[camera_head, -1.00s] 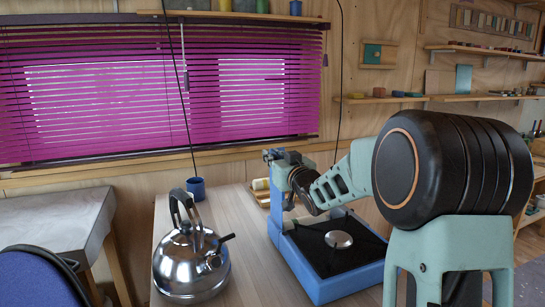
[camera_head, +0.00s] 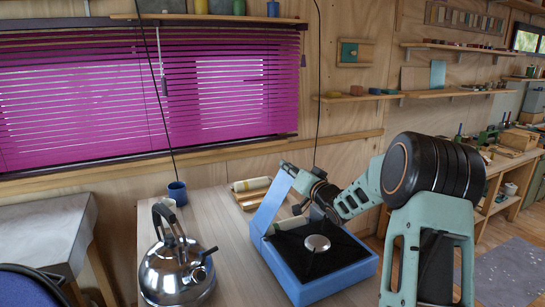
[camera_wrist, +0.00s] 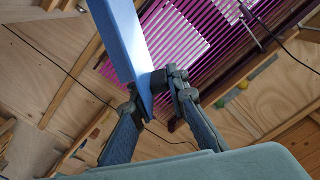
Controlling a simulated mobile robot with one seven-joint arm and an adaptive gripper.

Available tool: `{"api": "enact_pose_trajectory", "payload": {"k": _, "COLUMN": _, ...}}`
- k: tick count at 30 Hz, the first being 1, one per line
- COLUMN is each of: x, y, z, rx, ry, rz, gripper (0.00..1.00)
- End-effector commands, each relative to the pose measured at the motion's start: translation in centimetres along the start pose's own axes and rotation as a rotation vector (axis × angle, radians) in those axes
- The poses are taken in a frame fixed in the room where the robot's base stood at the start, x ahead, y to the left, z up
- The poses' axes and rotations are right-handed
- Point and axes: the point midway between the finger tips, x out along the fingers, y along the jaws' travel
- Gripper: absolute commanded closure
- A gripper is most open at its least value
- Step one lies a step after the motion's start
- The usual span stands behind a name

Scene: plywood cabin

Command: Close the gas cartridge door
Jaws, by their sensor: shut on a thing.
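The blue gas stove (camera_head: 325,289) stands on the wooden bench with a black top and a round silver burner (camera_head: 317,243). Its blue gas cartridge door (camera_head: 271,203) is raised on the left side and leans at a slant. My gripper (camera_head: 290,170) is at the door's upper end, where the fingertips are small and partly hidden. In the wrist view, the fingers (camera_wrist: 149,96) are shut on the edge of the blue door (camera_wrist: 122,38), one on each side. A pale cylinder (camera_head: 291,223), probably a gas cartridge, shows beside the door. The hinge is not clearly visible.
A shiny kettle (camera_head: 176,272) stands left of the stove. A blue cup (camera_head: 177,192) and pale cylinders on a wooden holder (camera_head: 252,193) are at the back. Bare bench (camera_head: 222,240) lies between kettle and stove. Magenta blinds (camera_head: 150,105) cover the window behind.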

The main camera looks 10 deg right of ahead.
Motion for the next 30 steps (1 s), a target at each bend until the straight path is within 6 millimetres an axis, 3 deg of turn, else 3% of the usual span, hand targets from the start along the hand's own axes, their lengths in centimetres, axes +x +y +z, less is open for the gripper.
{"api": "enact_pose_trajectory", "payload": {"k": 6, "x": 0.0, "y": 4.9, "z": 0.2, "rx": 0.207, "ry": 0.002, "rz": 0.002, "gripper": 1.00}}
{"api": "enact_pose_trajectory", "payload": {"k": 15, "x": 0.0, "y": 10.1, "z": 2.0, "rx": 0.446, "ry": 0.002, "rz": 0.000, "gripper": 1.00}}
{"api": "enact_pose_trajectory", "payload": {"k": 21, "x": 0.0, "y": 12.3, "z": 3.1, "rx": 0.500, "ry": 0.001, "rz": 0.000, "gripper": 1.00}}
{"api": "enact_pose_trajectory", "payload": {"k": 30, "x": 0.0, "y": 13.7, "z": 3.9, "rx": 0.496, "ry": -0.001, "rz": 0.002, "gripper": 1.00}}
